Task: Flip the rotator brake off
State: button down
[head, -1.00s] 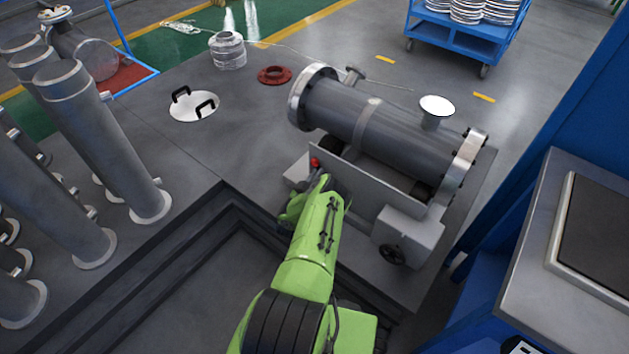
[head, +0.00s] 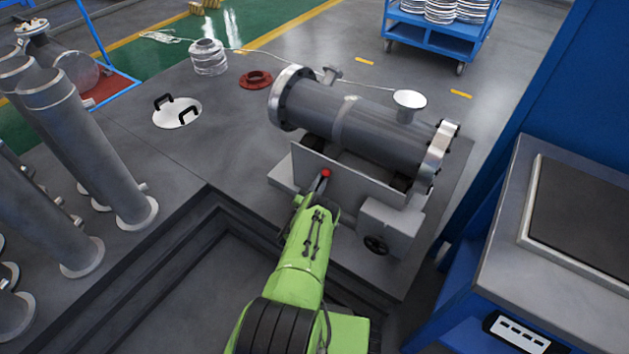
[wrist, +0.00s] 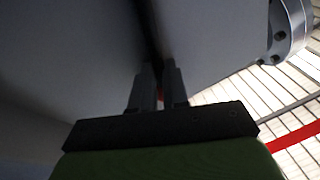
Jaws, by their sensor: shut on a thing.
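The rotator brake lever shows as a red knob (head: 325,173) in front of the upright grey plate of the rotator stand (head: 352,178). My gripper (head: 321,186) is at the end of the green arm, right at the lever just below the knob. In the wrist view my gripper's two fingers (wrist: 160,88) are close together, with a thin bit of red between them. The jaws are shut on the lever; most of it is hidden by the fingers. The grey flanged shell (head: 362,126) lies on the stand above and behind the lever.
A box with a dark handwheel (head: 376,245) is on the stand to the right of my arm. A sunken stepped pit is below left. Upright grey pipes (head: 85,140) stand at left. A bench (head: 500,240) is at right. A round lid with handles (head: 178,113) lies at back left.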

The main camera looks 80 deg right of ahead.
aim_at(331, 181)
jog(key=shift+s+a+f+m+g+b, duration=0.15)
jog(key=shift+s+f+m+g, duration=0.15)
jog(key=shift+m, duration=0.45)
jog(key=shift+s+a+f+m+g+b, duration=0.25)
jog(key=shift+s+m, duration=0.2)
jog(key=shift+m, duration=0.35)
jog(key=shift+s+a+f+m+g+b, duration=0.1)
jog(key=shift+s+f+m+g, duration=0.2)
jog(key=shift+m, duration=0.45)
jog(key=c, duration=1.4)
grip_release()
jog(key=shift+s, duration=0.1)
jog(key=shift+f, duration=0.1)
